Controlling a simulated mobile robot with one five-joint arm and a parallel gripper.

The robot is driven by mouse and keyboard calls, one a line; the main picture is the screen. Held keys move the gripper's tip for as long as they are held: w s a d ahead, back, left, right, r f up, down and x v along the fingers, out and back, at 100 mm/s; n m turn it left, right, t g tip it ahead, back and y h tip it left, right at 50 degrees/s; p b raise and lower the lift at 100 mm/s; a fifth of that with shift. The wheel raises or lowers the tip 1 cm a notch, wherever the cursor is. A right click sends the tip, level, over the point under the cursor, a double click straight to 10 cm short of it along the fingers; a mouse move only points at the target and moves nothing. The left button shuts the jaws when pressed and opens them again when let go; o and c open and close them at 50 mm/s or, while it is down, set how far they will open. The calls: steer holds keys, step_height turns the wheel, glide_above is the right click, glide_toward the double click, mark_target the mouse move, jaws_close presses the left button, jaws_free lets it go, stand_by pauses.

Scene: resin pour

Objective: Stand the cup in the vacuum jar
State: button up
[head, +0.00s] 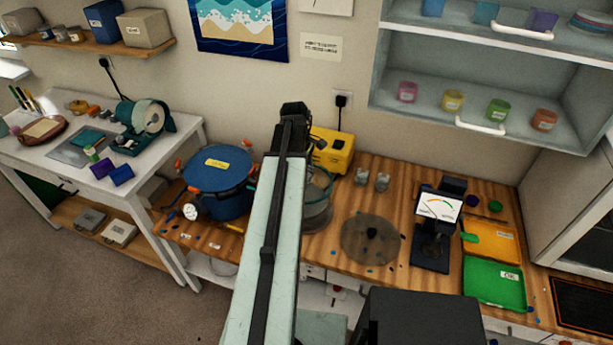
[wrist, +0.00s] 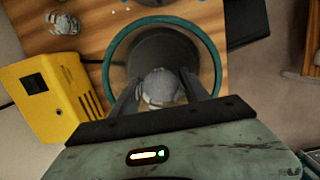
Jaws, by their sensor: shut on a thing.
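The vacuum jar (head: 318,210) is a clear round vessel with a teal rim, partly hidden by my arm in the head view. In the wrist view I look down into the jar (wrist: 112,62), with its dark floor showing. My gripper (wrist: 160,92) is shut on a pale, clear-looking cup (wrist: 160,86). The cup shows between the fingers, within the outline of the jar's rim. How deep it sits, and whether it touches the floor, I cannot tell. My gripper and the cup are hidden behind my arm in the head view.
A yellow box (head: 335,150) stands close behind the jar. A grey disc (head: 372,240) with a dark knob lies to the right. Two small clear items (head: 381,181) stand behind it. A blue pot (head: 218,182) is on the left, a dial meter (head: 437,215) on the right.

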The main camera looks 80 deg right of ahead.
mark_target(308, 200)
step_height(308, 200, down, 8)
steer(key=b, duration=0.6)
steer(key=shift+r+b, duration=0.15)
steer(key=shift+b, duration=0.15)
steer(key=shift+f+b, duration=0.5)
steer(key=shift+f, duration=0.05)
steer(key=o, duration=1.5)
steer(key=shift+r, duration=0.1)
step_height(308, 200, up, 13)
steer(key=p, duration=1.3)
steer(key=shift+f, duration=0.25)
